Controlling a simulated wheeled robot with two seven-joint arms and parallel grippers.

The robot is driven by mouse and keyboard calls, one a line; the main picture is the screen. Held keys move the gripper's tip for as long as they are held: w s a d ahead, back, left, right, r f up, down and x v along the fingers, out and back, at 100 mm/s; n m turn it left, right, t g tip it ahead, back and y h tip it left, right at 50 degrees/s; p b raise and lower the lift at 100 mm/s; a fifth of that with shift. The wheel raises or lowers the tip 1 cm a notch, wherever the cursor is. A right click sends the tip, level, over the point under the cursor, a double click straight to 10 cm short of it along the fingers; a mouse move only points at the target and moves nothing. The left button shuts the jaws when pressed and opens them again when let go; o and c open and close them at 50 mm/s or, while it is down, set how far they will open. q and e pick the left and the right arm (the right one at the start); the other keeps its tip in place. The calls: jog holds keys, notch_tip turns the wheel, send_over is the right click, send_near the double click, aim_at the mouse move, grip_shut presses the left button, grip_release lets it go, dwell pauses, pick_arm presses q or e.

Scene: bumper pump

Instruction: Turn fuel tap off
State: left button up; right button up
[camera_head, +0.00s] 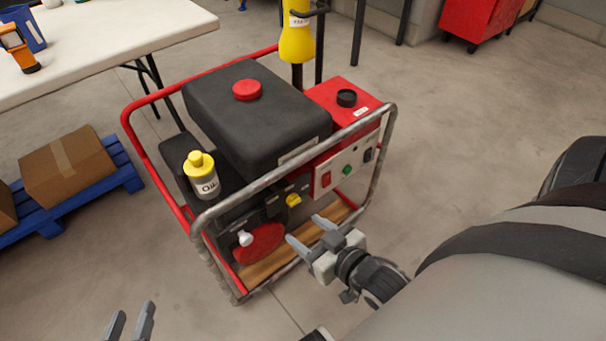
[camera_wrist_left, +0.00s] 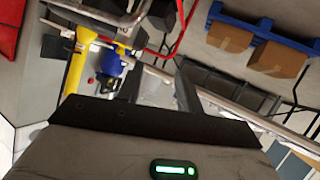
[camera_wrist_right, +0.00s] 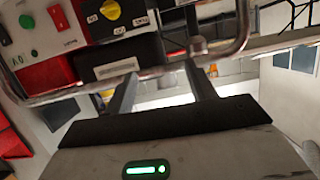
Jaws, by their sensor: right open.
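The generator (camera_head: 258,120) stands in a tube frame. A yellow knob, which looks like the fuel tap (camera_head: 293,200), sits low on its front; it also shows at the top of the right wrist view as the fuel tap (camera_wrist_right: 110,9) on a dark plate with small white labels. I cannot tell its setting for sure. My right gripper (camera_head: 304,230) is open and empty, just in front of and below the tap, apart from it. It shows open in its wrist view too (camera_wrist_right: 165,85). My left gripper (camera_head: 130,318) is open and empty at the bottom left, away from the generator.
The frame's front bar (camera_head: 290,165) crosses in front of the generator. A yellow oil bottle (camera_head: 202,178) stands on its left side. The red recoil cover (camera_head: 260,243) has a white handle (camera_head: 245,239). A blue pallet (camera_head: 65,208) and white table (camera_head: 110,35) are left.

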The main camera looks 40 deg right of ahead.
aim_at(296, 204)
jog(key=d+f+t+b, duration=0.2)
jog(key=d+f+b, duration=0.25)
jog(key=f, duration=0.25)
jog(key=d+f+t+b, duration=0.1)
jog(key=d+f+b, duration=0.3)
jog(key=f+b, duration=0.25)
jog(key=shift+t, duration=0.3)
jog(key=w+b, duration=0.1)
jog(key=w, duration=0.4)
jog(key=w+a+b, duration=0.1)
jog(key=w, duration=0.4)
jog(key=w+b, duration=0.2)
jog(key=w, duration=0.3)
jog(key=shift+a+f, duration=0.2)
jog(key=shift+f, duration=0.15)
pick_arm(q)
jog(key=d+f+n+t+h, duration=0.1)
jog(key=d+f+t+h, duration=0.1)
jog(key=d+f+h, duration=0.2)
jog(key=shift+w+d+f, duration=0.15)
jog(key=shift+w+d, duration=0.05)
jog(key=shift+w, duration=0.1)
pick_arm(e)
jog(key=c, duration=1)
